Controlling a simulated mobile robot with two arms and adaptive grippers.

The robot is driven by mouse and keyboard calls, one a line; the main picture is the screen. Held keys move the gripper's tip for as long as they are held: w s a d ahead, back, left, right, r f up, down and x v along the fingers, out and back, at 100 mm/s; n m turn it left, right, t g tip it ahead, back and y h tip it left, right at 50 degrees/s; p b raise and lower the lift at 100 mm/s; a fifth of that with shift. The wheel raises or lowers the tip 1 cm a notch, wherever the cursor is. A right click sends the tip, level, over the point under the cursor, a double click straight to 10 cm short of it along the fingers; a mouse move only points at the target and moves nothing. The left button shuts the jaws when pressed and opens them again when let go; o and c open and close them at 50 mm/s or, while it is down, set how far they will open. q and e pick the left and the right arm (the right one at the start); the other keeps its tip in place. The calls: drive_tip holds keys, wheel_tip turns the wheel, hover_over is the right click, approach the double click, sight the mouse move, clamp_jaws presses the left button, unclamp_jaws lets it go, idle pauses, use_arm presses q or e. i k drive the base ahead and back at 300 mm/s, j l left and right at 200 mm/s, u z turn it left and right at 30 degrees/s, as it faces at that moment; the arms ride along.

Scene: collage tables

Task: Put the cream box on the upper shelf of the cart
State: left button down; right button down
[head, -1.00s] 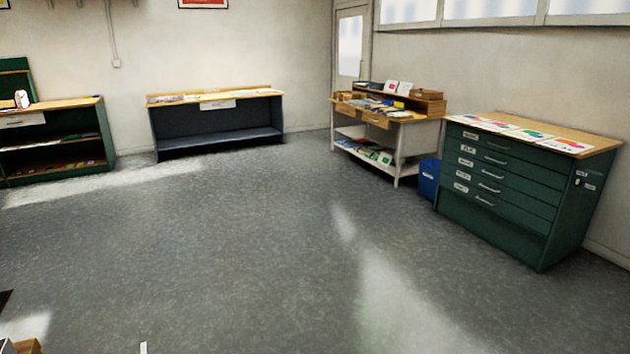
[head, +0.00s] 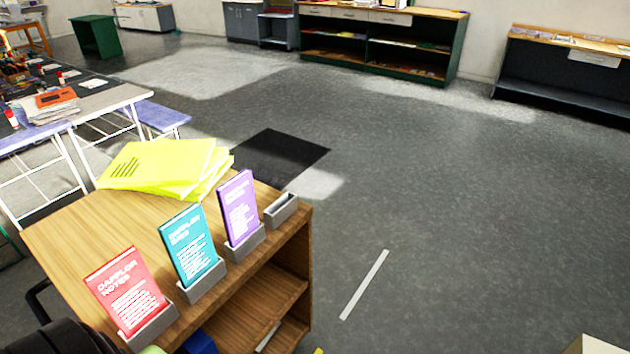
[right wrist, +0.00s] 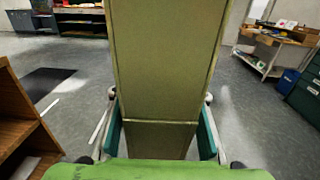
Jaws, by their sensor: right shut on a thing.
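The cream box (right wrist: 165,60) fills the middle of the right wrist view, a tall olive-cream block in shade. My right gripper (right wrist: 160,133) is shut on it, with a finger on each side. A pale corner at the bottom right of the head view (head: 600,346) looks like the same box. The wooden cart (head: 70,232) stands at the lower left of the head view. Under its top is an open shelf (head: 262,295), mostly bare where I see it. The box is apart from the cart, to its right.
The cart's top holds yellow folders (head: 165,165), red (head: 126,290), teal (head: 190,245) and purple (head: 238,208) booklets in grey holders, and an empty holder (head: 281,208). Tables (head: 105,100) stand behind left. Floor right of the cart is clear.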

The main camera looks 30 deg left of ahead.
sight(259, 298)
drive_tip(key=i+l+u, duration=0.1)
drive_tip(key=u, duration=0.3)
drive_tip(key=i+l+u, duration=0.15)
drive_tip(key=u, duration=0.2)
drive_tip(key=i+l+u, duration=0.15)
drive_tip(key=u, duration=0.25)
drive_tip(key=l+u, duration=0.15)
drive_tip(key=u, duration=0.2)
drive_tip(key=i+l+u, duration=0.15)
drive_tip(key=l+u, duration=0.3)
drive_tip(key=i+l+u, duration=0.1)
drive_tip(key=l+u, duration=0.8)
drive_tip(key=l, duration=0.1)
